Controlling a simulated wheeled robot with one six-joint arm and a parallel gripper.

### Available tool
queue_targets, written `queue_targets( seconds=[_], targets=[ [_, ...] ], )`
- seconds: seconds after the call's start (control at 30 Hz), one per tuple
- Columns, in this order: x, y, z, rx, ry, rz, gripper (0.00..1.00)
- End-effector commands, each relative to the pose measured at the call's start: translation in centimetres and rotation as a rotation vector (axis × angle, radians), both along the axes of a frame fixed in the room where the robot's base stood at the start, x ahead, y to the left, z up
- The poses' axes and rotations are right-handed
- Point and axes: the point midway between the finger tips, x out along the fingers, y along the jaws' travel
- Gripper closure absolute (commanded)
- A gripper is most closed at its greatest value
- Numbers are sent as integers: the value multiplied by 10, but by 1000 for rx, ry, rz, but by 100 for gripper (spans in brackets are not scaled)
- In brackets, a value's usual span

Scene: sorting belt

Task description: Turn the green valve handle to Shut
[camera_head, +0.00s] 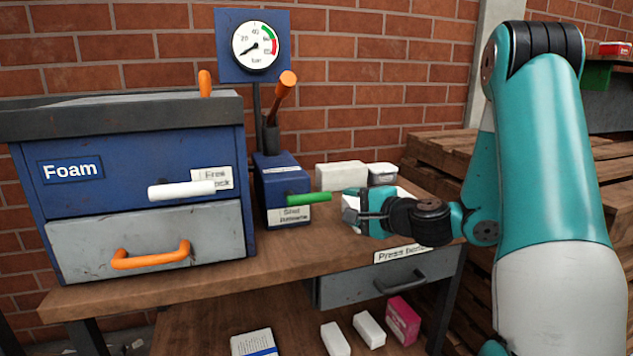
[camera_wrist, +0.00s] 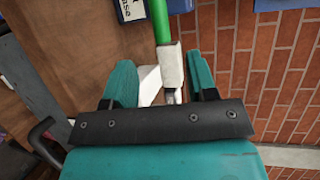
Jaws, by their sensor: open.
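The green valve handle (camera_head: 308,199) sticks out to the right from the front of a small blue box (camera_head: 283,185), above a label plate (camera_head: 291,215) whose upper line seems to read "Shut". My gripper (camera_head: 352,208) is open, just right of the handle's free end. In the wrist view the green handle (camera_wrist: 160,22) runs up and away. A pale block (camera_wrist: 171,65) at its near end lies between my open teal fingers (camera_wrist: 160,66), closer to the right one. I cannot tell whether either finger touches it.
A blue Foam cabinet (camera_head: 120,158) with a white handle (camera_head: 180,190) and an orange drawer handle (camera_head: 150,256) stands left. White boxes (camera_head: 341,175) stand behind my gripper. A grey drawer (camera_head: 390,280) is below.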

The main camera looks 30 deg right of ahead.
Motion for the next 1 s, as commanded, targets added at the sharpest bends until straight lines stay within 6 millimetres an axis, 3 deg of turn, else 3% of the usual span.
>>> queue_targets(
  seconds=[0.3,0.5,0.7,1.0],
  targets=[
    [71,11,-11,-2,-2,6,48],
    [104,14,-19,-1,0,4,48],
    [119,15,-22,0,-1,1,48],
    [121,15,-23,0,0,0,48]
  ],
)
